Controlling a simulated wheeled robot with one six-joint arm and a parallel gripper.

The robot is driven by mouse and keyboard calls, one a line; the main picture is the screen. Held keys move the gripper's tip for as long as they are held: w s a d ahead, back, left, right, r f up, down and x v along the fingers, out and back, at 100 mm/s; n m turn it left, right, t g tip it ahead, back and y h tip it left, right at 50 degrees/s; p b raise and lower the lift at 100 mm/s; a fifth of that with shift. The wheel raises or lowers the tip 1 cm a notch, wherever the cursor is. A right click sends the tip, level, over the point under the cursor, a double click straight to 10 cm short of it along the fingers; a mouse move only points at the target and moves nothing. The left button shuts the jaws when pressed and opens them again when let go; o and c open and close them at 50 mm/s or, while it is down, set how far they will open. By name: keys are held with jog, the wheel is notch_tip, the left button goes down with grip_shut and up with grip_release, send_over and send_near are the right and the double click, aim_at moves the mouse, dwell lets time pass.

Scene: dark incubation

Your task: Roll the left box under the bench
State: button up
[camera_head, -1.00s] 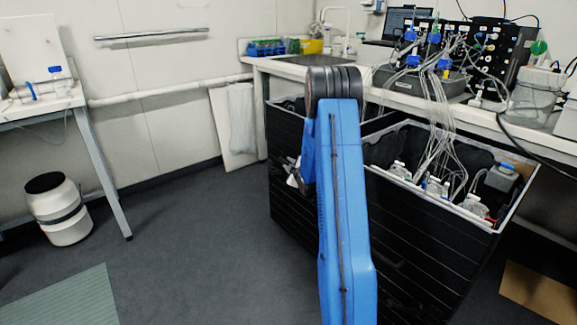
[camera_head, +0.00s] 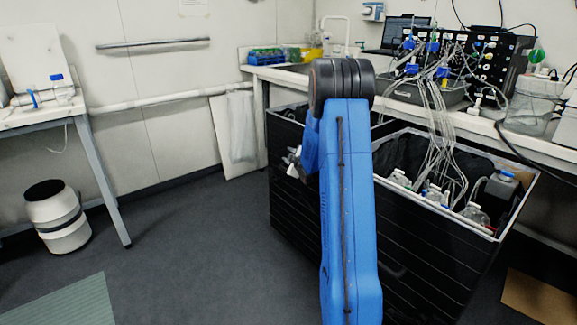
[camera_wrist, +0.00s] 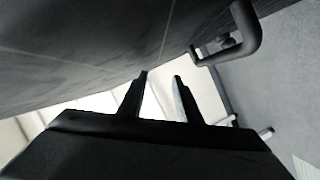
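The left box (camera_head: 288,205) is a tall black bin standing on the floor in front of the bench (camera_head: 275,78). My blue arm hides much of it. A second black box (camera_head: 430,255) stands to its right, with bottles and tubing inside. My gripper (camera_head: 293,163) shows in the head view near the left box's side, partly hidden by my arm. In the wrist view my gripper (camera_wrist: 161,76) has its fingers apart with nothing between them. A dark box wall (camera_wrist: 90,40) with a black handle (camera_wrist: 250,35) is close beyond the fingers; I cannot tell whether they touch it.
Clear tubes run from equipment (camera_head: 470,60) on the bench down into the right box. A white bin (camera_head: 57,216) and a table (camera_head: 45,112) stand at the left. A green mat (camera_head: 65,302) lies at front left. The floor between is clear.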

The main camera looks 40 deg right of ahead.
jog(key=shift+r, duration=0.55)
jog(key=shift+a, duration=0.1)
grip_shut()
jog(key=s+a+r+m+g+h, duration=0.1)
jog(key=s+a+r+m+g, duration=0.6)
jog(key=s+r+m+g, duration=0.4)
jog(key=w+d+f+n, duration=0.2)
jog(key=w+d+f, duration=0.3)
jog(key=d+f, duration=0.2)
jog(key=shift+w+d+t, duration=0.15)
jog(key=shift+d+t, duration=0.25)
jog(key=shift+d, duration=0.55)
